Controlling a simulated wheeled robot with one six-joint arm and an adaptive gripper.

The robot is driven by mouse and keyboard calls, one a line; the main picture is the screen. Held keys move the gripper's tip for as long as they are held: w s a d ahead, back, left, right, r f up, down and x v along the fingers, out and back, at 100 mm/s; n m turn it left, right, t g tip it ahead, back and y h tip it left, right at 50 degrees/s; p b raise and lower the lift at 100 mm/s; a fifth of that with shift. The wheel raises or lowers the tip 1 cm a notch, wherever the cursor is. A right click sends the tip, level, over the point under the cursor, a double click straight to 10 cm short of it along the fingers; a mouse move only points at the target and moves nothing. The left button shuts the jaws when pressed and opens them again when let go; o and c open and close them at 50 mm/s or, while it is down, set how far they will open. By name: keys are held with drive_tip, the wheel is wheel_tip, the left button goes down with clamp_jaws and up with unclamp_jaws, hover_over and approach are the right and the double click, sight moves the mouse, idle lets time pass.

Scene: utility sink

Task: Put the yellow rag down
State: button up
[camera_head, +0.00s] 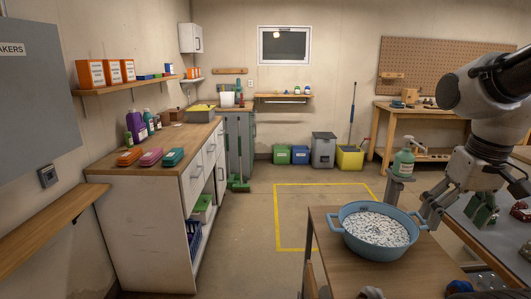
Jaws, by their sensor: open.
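No yellow rag can be made out for sure. A small yellow thing (202,108) lies at the far end of the left counter, too small to tell whether it is cloth. My gripper (431,213) is at the right, pointing down beside the right handle of a blue basin (350,240). It is open, and I see nothing between its fingers. The basin stands on a wooden table (330,275) and is filled with whitish, speckled contents. I cannot tell whether the gripper touches the basin.
A green pump bottle (403,162) stands behind the basin. The left counter (160,160) holds orange, pink and green items and bottles. Bins and a yellow bucket (349,158) line the back wall. A grey bench (500,235) is at right.

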drive_tip(key=s+r+t, duration=0.1)
drive_tip(key=r, duration=0.1)
drive_tip(key=s+r+t, duration=0.1)
drive_tip(key=shift+s+a+r+t, duration=0.15)
drive_tip(key=shift+r+t, duration=0.15)
drive_tip(key=shift+r, duration=0.1)
idle(7.3)
